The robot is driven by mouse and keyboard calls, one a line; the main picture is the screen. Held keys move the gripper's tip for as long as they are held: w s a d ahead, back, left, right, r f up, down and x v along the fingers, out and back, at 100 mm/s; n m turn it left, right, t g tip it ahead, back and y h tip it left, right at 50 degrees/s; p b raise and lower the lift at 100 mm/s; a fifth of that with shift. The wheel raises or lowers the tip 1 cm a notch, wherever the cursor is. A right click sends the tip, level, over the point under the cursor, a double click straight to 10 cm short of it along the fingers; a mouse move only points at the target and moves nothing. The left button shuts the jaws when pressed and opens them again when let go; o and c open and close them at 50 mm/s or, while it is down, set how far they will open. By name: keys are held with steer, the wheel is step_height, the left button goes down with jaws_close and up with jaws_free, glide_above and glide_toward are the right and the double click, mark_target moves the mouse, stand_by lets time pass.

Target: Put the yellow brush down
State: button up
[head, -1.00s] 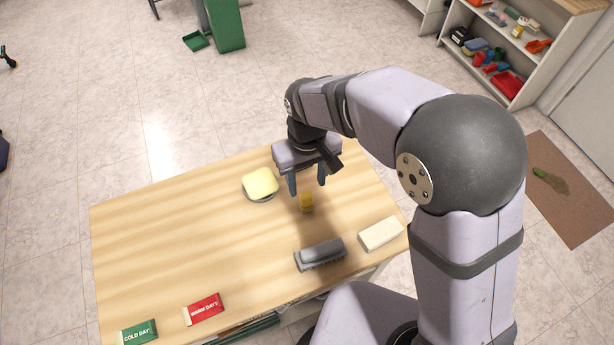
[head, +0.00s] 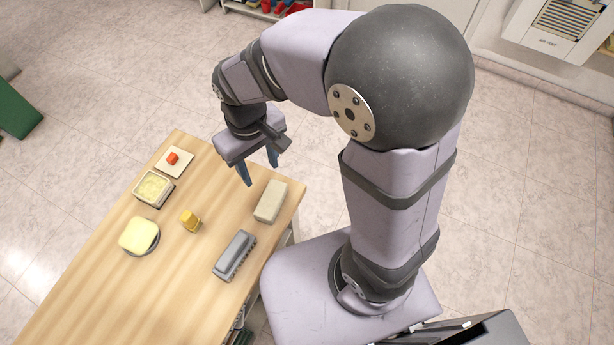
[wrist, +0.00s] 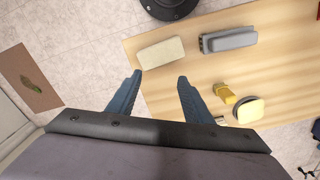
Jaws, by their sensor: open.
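The yellow brush (head: 190,220) sits on the wooden table, apart from my gripper; its small, blocky yellow body also shows in the wrist view (wrist: 227,94). My gripper (head: 260,172) is open and empty, raised near the table's far right end, close to the cream block. In the wrist view, its two blue fingers (wrist: 160,76) are spread with nothing between them, and the brush lies to their right.
A cream block (head: 271,201) and a grey brush (head: 234,254) lie along the table's right side. A pale yellow sponge (head: 139,233) rests on a round dish. A tub (head: 153,188) and a white square with a red piece (head: 173,160) stand at the back.

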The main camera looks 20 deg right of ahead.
steer(key=s+d+m, duration=0.2)
steer(key=s+d, duration=0.1)
steer(key=d, duration=0.2)
steer(key=s+d+f+m, duration=0.1)
steer(key=s+d+m, duration=0.1)
steer(key=d, duration=0.4)
steer(key=shift+s+d+f, duration=0.15)
steer(key=shift+s+f, duration=0.05)
steer(key=shift+s, duration=0.7)
